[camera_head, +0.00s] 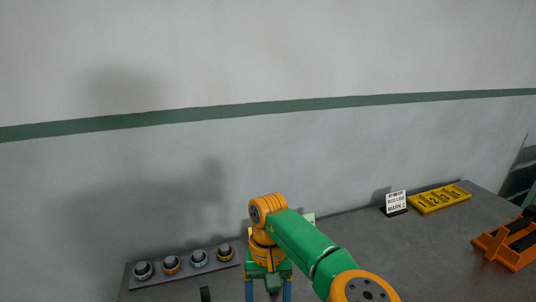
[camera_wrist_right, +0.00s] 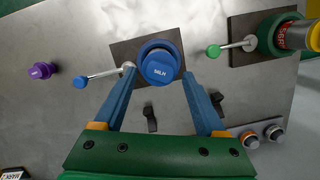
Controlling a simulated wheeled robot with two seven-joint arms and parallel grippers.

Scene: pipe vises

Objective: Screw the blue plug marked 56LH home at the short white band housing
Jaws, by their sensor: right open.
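The blue plug marked 56LH (camera_wrist_right: 160,68) is upright, its marked cap facing the right wrist camera. It stands over a dark square plate (camera_wrist_right: 125,52), with a wider blue rim showing behind the cap. What holds it below is hidden, and I cannot make out a white band there. My right gripper (camera_wrist_right: 159,75) is open, its blue fingers on either side of the plug; I cannot tell whether they touch it. In the head view the right gripper (camera_head: 268,290) is at the bottom edge, partly cut off. My left gripper is not in view.
A lever (camera_wrist_right: 101,74) reaches left from the plate. Right stands a green housing (camera_wrist_right: 268,35) with red and yellow bands and a green-knobbed lever (camera_wrist_right: 213,51). A purple knob (camera_wrist_right: 41,71) is at left. A grey rack (camera_head: 185,268), yellow tray (camera_head: 439,208) and sign (camera_head: 396,202) are on the table.

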